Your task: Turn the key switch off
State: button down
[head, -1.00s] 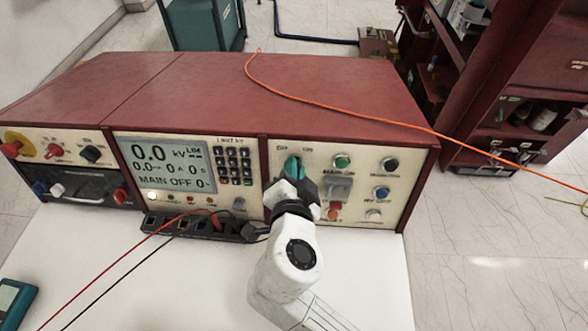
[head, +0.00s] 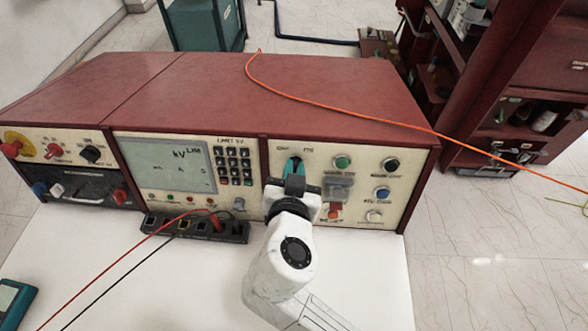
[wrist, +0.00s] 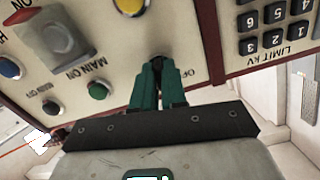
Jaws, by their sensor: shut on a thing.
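The key switch (head: 295,157) is on the right front panel of the red-topped test unit (head: 240,85), below small lettering. My gripper (head: 294,168) is at it, with its teal fingers closed around the key. In the wrist view, the two teal fingers of my gripper (wrist: 158,78) pinch the dark key switch (wrist: 157,61), beside a printed "OFF". The fingers hide most of the key. The display (head: 168,168) is mostly blank, with "kV" and "LIM" still legible.
Buttons surround the switch: a green one (head: 342,162), a black one (head: 390,164), a blue one (head: 382,192) and a covered switch (head: 337,188). A keypad (head: 233,166) is to the left. An orange cable (head: 340,108) crosses the top. The white table (head: 150,270) is mostly clear in front.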

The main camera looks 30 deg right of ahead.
jog(key=n+p, duration=0.1)
jog(key=n, duration=0.4)
jog(key=n+h+p, duration=0.1)
jog(key=n+p, duration=0.1)
jog(key=n, duration=0.3)
jog(key=shift+n, duration=0.4)
jog(key=shift+a, duration=0.1)
jog(key=c, duration=1.3)
grip_release()
jog(key=shift+o, duration=0.2)
jog(key=b+v, duration=0.1)
jog(key=v, duration=0.9)
jog(key=shift+s+a+r, duration=0.2)
jog(key=shift+r, duration=0.05)
